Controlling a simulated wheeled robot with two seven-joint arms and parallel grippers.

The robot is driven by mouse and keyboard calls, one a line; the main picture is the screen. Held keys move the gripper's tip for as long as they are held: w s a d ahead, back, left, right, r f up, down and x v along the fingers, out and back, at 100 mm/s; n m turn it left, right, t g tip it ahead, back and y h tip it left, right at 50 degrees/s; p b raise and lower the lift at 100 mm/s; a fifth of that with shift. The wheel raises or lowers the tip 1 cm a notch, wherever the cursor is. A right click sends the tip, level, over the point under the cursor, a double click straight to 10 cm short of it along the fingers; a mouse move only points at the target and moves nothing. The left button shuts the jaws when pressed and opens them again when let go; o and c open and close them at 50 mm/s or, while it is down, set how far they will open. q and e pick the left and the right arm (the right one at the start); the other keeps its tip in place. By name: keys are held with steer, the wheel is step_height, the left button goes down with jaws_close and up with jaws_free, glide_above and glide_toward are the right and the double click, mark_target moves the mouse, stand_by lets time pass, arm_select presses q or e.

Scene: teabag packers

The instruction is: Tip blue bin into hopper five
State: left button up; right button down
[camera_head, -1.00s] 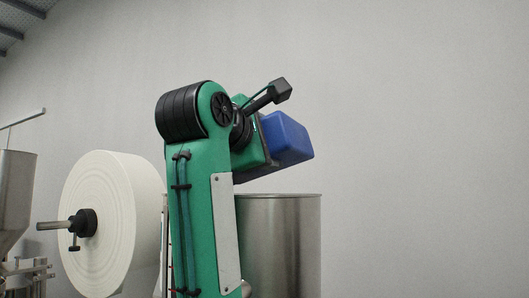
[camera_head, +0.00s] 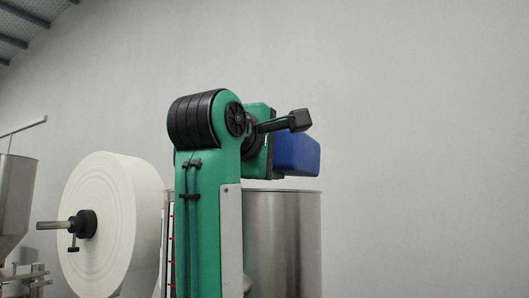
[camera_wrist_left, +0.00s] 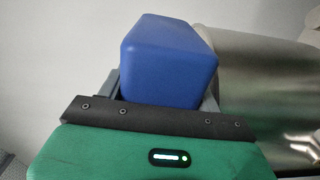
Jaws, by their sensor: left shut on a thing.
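The blue bin (camera_head: 298,154) is in my left gripper (camera_head: 274,155), above the steel hopper (camera_head: 283,235) in the head view. In the left wrist view the bin (camera_wrist_left: 165,60) sits between the two grey fingers (camera_wrist_left: 160,92), which are shut on it. Its smooth closed faces show; its open side and contents are hidden. The bin looks nearly level in the head view, a little above the hopper's rim. The hopper wall also shows at the right of the wrist view (camera_wrist_left: 255,75). No number on the hopper is visible. My right gripper is out of view.
A large white paper roll (camera_head: 120,222) on a spindle stands left of my arm. A steel funnel (camera_head: 14,200) is at the far left edge. A plain grey wall (camera_head: 420,130) fills the back; the space right of the bin looks clear.

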arm_select(q)
steer(key=shift+d+m, duration=0.1)
steer(key=shift+m, duration=0.5)
steer(key=m, duration=0.1)
steer(key=r+m, duration=0.1)
steer(key=m, duration=0.1)
steer(key=shift+a, duration=0.2)
steer(key=shift+w+a+r+m, duration=0.1)
steer(key=shift+a+r+m, duration=0.1)
steer(key=shift+m, duration=0.6)
steer(key=shift+d, duration=0.1)
